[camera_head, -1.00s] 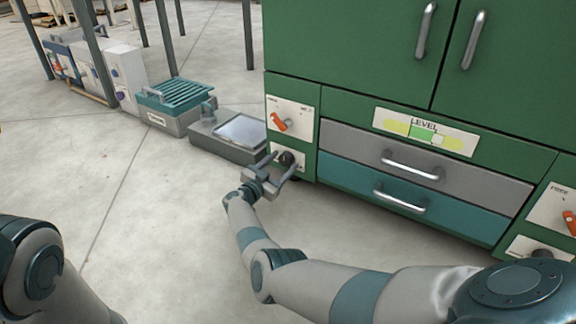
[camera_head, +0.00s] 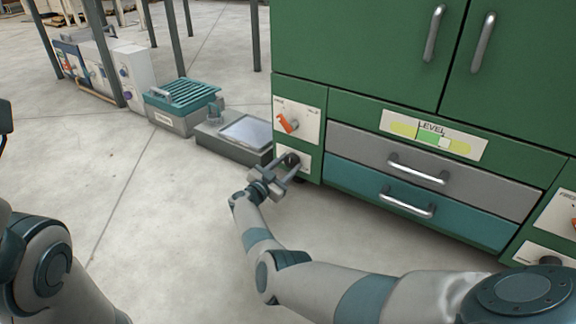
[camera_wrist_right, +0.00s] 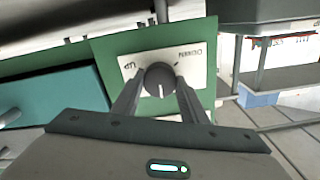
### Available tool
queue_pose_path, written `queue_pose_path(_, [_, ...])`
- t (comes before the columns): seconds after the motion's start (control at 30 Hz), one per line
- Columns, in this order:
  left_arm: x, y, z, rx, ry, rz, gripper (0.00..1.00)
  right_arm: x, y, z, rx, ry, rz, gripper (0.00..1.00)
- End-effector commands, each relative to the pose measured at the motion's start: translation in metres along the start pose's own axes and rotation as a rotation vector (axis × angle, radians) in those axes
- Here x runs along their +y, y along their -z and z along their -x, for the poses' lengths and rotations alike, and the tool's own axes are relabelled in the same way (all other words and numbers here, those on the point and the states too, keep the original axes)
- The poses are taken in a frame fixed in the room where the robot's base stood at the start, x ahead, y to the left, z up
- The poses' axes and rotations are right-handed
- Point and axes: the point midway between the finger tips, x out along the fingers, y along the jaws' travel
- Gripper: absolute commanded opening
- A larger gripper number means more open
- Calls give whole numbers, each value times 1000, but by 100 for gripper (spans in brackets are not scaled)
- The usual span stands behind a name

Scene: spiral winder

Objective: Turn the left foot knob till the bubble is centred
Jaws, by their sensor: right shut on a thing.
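The left foot knob (camera_head: 291,159) is a dark round knob on a white plate low on the green cabinet's left side. My right gripper (camera_head: 285,168) is shut on it. In the right wrist view the knob (camera_wrist_right: 160,79) sits between both fingers, its white mark facing the gripper; the plate behind it has lettering at both sides. The level gauge (camera_head: 400,128) is on the cabinet front. Its pale bubble (camera_head: 444,142) lies right of the middle, at the right part of the green zone. My left arm shows at the left edge; its gripper fingers are out of sight.
An orange switch (camera_head: 288,122) is on the plate above the knob. Grey and teal drawers (camera_head: 350,177) with bar handles are to the right. A low grey box (camera_head: 205,140) and a teal-topped crate (camera_head: 180,122) stand left of the cabinet. The floor in front is clear.

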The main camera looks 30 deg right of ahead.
Motion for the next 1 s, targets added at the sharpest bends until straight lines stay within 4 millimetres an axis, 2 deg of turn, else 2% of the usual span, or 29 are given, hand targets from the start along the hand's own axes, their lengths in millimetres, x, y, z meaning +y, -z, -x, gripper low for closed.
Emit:
queue_pose_path(0.37, [0, 1, 3, -2, 0, -5, 0, 0, -2, 1, -2, 0, -229, 17])
queue_pose_path(1.0, [-3, 8, 10, 6, -4, -39, 0, 1, -3, 1, -1, -2, -832, 17])
